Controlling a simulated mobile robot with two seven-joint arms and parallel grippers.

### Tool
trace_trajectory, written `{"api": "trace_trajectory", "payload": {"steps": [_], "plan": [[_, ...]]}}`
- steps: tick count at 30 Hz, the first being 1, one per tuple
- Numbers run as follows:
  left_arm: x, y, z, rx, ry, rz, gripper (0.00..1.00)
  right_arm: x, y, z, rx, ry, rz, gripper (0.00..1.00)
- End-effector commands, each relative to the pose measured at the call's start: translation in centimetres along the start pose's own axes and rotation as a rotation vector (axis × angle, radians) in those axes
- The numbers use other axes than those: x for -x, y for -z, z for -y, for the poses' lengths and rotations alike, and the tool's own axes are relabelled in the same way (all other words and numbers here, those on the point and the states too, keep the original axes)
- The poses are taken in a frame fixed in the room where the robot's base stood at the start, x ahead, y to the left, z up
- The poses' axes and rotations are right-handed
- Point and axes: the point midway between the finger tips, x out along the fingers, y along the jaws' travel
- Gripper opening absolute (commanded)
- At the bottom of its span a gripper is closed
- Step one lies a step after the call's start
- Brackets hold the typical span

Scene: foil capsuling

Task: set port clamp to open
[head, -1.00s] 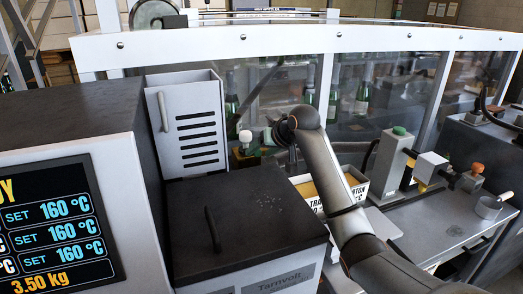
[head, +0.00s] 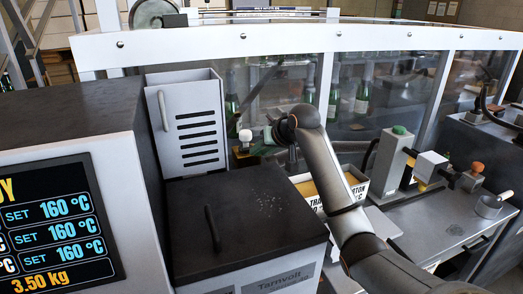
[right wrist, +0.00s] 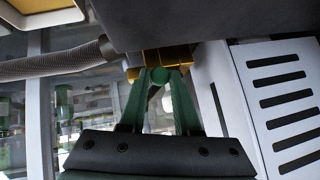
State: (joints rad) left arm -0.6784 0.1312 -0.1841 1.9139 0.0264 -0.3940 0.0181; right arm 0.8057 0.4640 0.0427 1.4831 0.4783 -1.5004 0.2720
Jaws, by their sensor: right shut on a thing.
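My right gripper (right wrist: 158,80) has its green fingers closed around a small round green knob (right wrist: 158,73), which appears to be the port clamp's handle. The knob sits against a yellow metal clamp body (right wrist: 176,58) beneath a dark housing. In the head view my right arm reaches over to the far side of the dark hopper box, and the right gripper (head: 262,148) is small there, beside a white round knob (head: 245,136). The clamp is mostly hidden in the head view, so its setting cannot be read there. My left gripper is in neither view.
A ribbed hose (right wrist: 55,64) runs to the clamp from the left. A slotted grey panel (head: 190,125) stands close beside it. The dark-lidded box (head: 255,205) is in front. A white carton (head: 355,186) and a bench press (head: 393,160) stand to the right.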

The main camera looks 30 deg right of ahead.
Motion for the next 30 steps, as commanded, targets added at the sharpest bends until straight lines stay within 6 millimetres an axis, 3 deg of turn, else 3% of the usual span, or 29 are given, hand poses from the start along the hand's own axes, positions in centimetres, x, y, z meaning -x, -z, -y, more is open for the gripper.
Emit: {"api": "trace_trajectory", "payload": {"steps": [25, 30], "plan": [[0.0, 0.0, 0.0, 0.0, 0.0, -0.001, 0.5, 0.0, 0.0, 0.0, -0.001, 0.0, 0.0, 0.0], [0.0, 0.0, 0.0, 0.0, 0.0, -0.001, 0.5, 0.2, 0.3, -1.5, -0.003, -0.003, 0.0, 0.0]]}}
